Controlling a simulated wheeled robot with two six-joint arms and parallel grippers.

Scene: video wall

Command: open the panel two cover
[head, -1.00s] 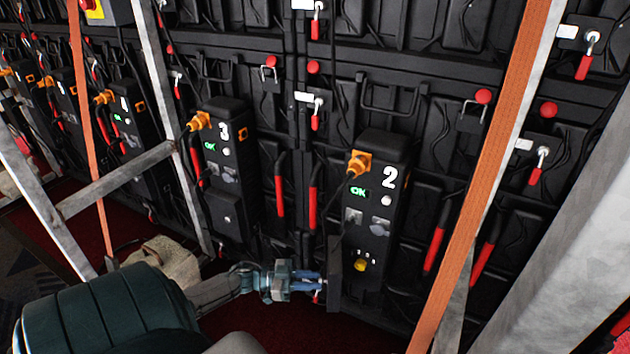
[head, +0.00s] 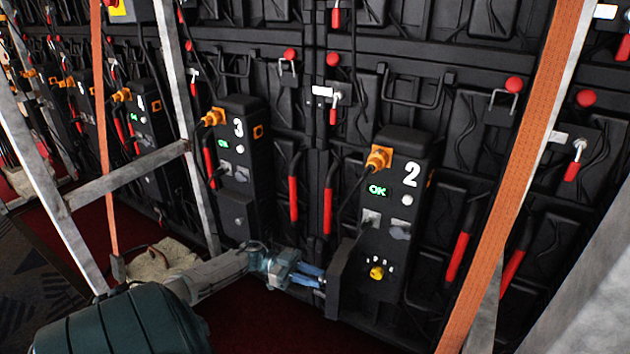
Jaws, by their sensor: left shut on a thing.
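Panel two (head: 402,215) is a tall black box marked with a white 2, with a lit green OK display. Its small black cover (head: 347,272) stands swung out at the lower left of the box. Beside the cover the lower face is bare, showing a yellow knob (head: 377,272) with small white marks above it. My left gripper (head: 318,280) comes from the lower left and is shut on the cover's outer edge. The exact grip on the edge is too small to see clearly. My right gripper is not in view.
Panel three (head: 240,170) stands to the left, its lower cover closed. Orange straps (head: 525,150) and grey metal struts (head: 130,175) cross in front of the wall. Cables and red handles (head: 328,210) hang near panel two. Dark red floor (head: 265,325) lies below.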

